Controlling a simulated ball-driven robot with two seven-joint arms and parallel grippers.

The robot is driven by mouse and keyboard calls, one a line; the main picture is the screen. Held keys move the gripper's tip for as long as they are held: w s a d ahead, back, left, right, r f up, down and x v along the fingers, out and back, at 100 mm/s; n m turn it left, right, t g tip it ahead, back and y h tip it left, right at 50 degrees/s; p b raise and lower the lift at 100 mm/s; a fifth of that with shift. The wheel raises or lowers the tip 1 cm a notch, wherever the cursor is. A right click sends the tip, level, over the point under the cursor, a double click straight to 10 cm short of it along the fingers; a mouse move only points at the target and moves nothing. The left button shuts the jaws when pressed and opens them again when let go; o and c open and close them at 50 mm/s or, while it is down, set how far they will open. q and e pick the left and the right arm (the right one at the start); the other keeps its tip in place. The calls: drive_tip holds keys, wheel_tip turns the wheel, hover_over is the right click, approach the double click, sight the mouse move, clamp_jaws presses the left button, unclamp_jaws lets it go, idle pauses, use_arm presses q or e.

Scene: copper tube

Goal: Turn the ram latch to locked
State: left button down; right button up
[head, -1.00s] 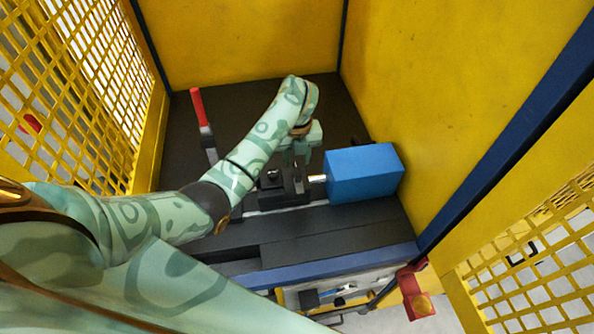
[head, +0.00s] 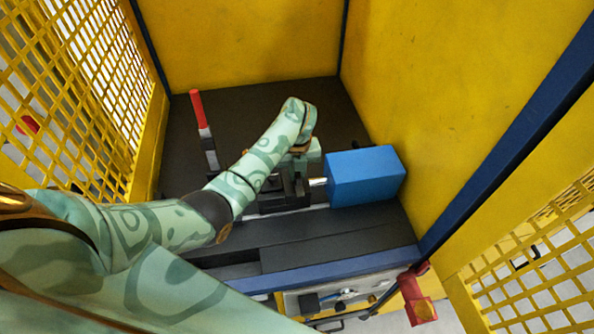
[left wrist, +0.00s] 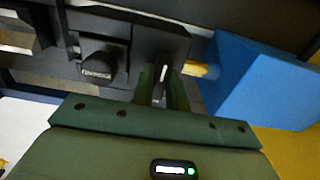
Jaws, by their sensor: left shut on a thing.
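My left gripper (head: 300,178) reaches down from the left over the black fixture on the dark bench, just left of the blue block (head: 362,176). In the left wrist view its two dark green fingers (left wrist: 163,80) are shut on a dark upright part of the fixture, which I take to be the ram latch (left wrist: 163,72). Most of the latch is hidden by the fingers and the arm, so its turned position cannot be read. My right gripper is not in view.
A red-handled lever (head: 199,115) stands at the bench's back left. Yellow panels (head: 450,90) and mesh close in the sides. A red bracket (head: 416,290) and a control panel (head: 350,288) are at the front edge. The bench behind my arm is clear.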

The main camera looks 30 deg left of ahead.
use_arm(q)
drive_tip(key=m+p, duration=0.1)
drive_tip(key=m, duration=0.3)
drive_tip(key=shift+m, duration=0.3)
drive_tip(key=m+p, duration=0.1)
drive_tip(key=m, duration=0.3)
drive_tip(key=shift+r+m+p, duration=0.1)
drive_tip(key=shift+m+p, duration=0.2)
drive_tip(key=shift+p, duration=0.05)
drive_tip(key=m+p, duration=0.1)
drive_tip(key=m, duration=0.3)
drive_tip(key=shift+m+p, duration=0.8)
drive_tip(key=shift+m, duration=1.6)
drive_tip(key=c, duration=1.4)
unclamp_jaws()
